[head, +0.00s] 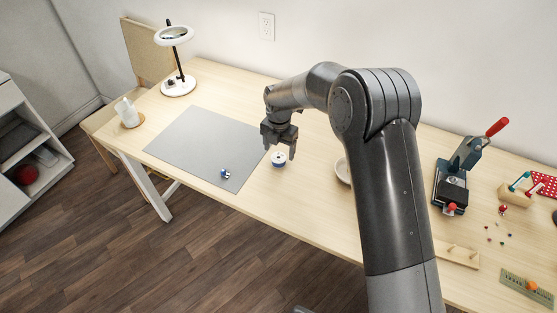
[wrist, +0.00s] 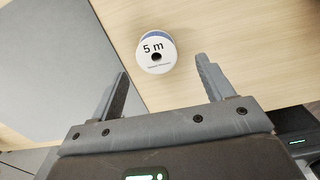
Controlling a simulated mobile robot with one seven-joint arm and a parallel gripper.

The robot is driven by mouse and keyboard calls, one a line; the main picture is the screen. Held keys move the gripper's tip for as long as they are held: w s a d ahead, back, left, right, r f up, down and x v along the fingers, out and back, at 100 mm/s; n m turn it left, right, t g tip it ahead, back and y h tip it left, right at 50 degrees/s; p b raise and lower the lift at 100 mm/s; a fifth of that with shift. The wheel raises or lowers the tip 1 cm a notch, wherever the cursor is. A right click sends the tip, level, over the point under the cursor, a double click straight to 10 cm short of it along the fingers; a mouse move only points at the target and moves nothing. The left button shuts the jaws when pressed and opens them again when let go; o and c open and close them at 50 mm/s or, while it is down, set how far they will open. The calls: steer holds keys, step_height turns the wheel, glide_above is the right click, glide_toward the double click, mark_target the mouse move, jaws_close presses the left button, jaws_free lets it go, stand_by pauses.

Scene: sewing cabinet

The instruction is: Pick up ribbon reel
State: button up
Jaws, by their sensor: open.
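The ribbon reel (head: 278,159) is white and blue and lies flat on the wooden table, just right of the grey mat. In the wrist view the reel (wrist: 156,52) shows its white face with "5 m" on it and a dark centre hole. My gripper (head: 279,150) is open and empty, above the table close to the reel. In the wrist view the reel lies beyond the fingertips of my gripper (wrist: 160,75), roughly centred between them. I cannot tell the exact height of the fingers above it.
The grey mat (head: 203,142) holds a small blue item (head: 225,173). A pale dish (head: 342,170) is partly hidden behind my arm. A press with a red handle (head: 456,177) stands at right, and a lamp (head: 178,84) at back left. The table around the reel is clear.

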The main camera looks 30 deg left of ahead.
mark_target(279, 156)
steer(key=f, duration=0.4)
steer(key=shift+w+a+f, duration=0.15)
steer(key=shift+w+a, duration=0.05)
steer(key=c, duration=1)
